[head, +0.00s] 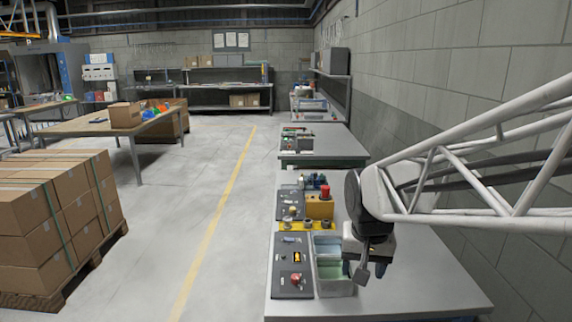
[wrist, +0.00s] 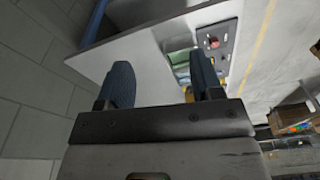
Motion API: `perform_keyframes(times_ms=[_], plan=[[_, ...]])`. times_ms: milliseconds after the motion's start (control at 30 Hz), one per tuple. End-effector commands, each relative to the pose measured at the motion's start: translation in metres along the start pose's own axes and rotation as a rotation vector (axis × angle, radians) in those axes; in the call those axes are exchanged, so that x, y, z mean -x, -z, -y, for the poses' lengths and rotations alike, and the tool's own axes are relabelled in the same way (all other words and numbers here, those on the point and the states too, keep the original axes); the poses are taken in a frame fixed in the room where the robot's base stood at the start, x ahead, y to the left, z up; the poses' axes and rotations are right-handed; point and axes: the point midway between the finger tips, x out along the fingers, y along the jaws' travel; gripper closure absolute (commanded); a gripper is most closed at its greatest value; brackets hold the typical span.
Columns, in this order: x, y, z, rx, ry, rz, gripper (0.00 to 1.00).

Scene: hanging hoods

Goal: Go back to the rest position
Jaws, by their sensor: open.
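My gripper (head: 358,270) hangs over the near part of the grey workbench (head: 420,281), just right of a grey bin (head: 335,288) with green contents. In the wrist view, its two dark fingers (wrist: 160,85) stand wide apart with nothing between them. The bench top (wrist: 140,55) shows beyond the fingertips. My gripper appears to be above the bench and not touching it, though the exact height is hard to tell.
Left of the bin are dark panels (head: 292,262) with buttons, including a red one. A yellow box (head: 320,207) with a red button stands behind. A block wall (head: 480,90) runs along the right. Stacked cartons (head: 30,220) stand across the aisle at left.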

Motion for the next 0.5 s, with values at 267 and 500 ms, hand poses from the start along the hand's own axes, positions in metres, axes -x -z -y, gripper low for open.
perform_keyframes(times_ms=[267, 500], plan=[[0.02, -0.067, -0.027, 0.059, 0.007, -0.037, 0.4], [0.026, -0.121, -0.046, 0.112, 0.009, -0.067, 0.4]])
